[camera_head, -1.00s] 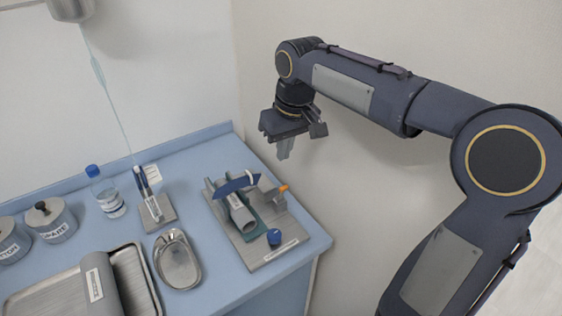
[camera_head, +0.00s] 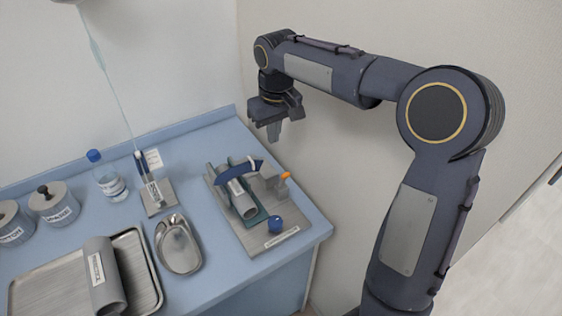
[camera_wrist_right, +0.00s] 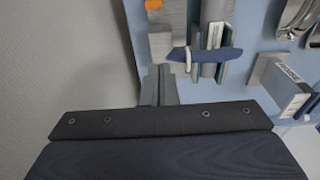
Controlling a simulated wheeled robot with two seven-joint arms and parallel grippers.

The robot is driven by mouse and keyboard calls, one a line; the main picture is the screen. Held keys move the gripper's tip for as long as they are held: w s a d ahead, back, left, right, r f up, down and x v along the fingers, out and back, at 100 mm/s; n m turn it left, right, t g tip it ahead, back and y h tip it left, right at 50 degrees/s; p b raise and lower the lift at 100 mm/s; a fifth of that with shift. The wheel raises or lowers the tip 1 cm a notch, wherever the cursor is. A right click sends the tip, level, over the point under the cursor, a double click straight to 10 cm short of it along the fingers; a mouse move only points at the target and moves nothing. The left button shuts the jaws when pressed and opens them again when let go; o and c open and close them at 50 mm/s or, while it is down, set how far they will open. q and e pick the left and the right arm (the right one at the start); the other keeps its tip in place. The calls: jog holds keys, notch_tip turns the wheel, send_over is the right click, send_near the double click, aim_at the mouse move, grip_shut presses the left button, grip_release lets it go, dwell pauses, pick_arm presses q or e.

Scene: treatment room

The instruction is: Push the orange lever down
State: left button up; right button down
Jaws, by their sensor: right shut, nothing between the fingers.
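The orange lever (camera_head: 285,176) is a small orange tip at the right side of a grey device (camera_head: 268,242) on the blue counter. The device also carries a grey cylinder, a blue curved piece (camera_head: 241,171) and a blue knob (camera_head: 275,224). In the right wrist view the orange lever (camera_wrist_right: 153,4) is at the top edge, partly cut off. My right gripper (camera_head: 273,132) is shut and empty, pointing down above the back of the device, apart from the lever. Its fingers also show in the right wrist view (camera_wrist_right: 159,85). My left gripper is out of view.
The device stands near the counter's right edge, close to the wall. To its left are a kidney dish (camera_head: 178,262), a pen holder (camera_head: 158,208), a bottle (camera_head: 106,178), lidded jars (camera_head: 54,203) and a metal tray (camera_head: 147,292) bearing a grey roll.

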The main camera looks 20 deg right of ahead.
aim_at(281, 182)
jog(key=s+f, duration=0.1)
jog(key=f, duration=0.1)
jog(key=s+f, duration=0.1)
jog(key=f, duration=0.1)
jog(key=s+f+p, duration=0.1)
jog(key=f, duration=0.2)
jog(key=shift+d, duration=0.25)
jog(key=shift+f, duration=0.2)
jog(key=shift+s, duration=0.1)
